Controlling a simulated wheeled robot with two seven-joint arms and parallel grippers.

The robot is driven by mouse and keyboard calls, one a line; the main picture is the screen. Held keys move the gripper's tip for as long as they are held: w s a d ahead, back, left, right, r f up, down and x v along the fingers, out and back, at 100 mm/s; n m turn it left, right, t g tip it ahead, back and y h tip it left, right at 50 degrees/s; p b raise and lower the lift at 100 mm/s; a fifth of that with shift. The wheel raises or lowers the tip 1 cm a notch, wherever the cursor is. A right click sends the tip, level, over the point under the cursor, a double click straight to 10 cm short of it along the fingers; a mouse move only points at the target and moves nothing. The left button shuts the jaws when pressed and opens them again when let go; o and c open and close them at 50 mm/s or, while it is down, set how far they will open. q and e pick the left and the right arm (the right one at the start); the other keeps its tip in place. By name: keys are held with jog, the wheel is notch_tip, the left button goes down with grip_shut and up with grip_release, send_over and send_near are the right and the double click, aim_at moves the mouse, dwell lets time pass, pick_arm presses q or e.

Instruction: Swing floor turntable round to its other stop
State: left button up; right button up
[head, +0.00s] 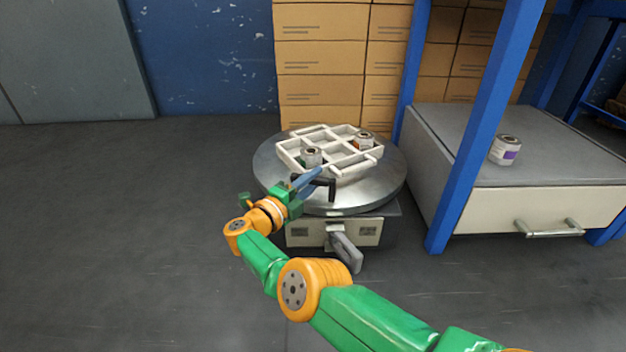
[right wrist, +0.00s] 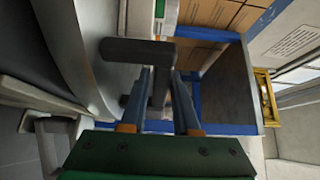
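The floor turntable (head: 270,180) is a round grey metal disc on a low base, with a white compartment tray (head: 368,166) on top. A dark handle (head: 332,189) stands at its near edge; it also shows in the right wrist view (right wrist: 135,50). My right gripper (head: 314,174) is at this handle. In the right wrist view its two fingers lie either side of the handle's stem, which fills the gap between them, so it looks shut on it. My left gripper is out of view.
A grey lever (head: 345,248) juts from the base's front. Cartons (head: 320,55) stand behind. Left floor is clear.

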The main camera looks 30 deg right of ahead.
jog(key=shift+o, duration=1.2)
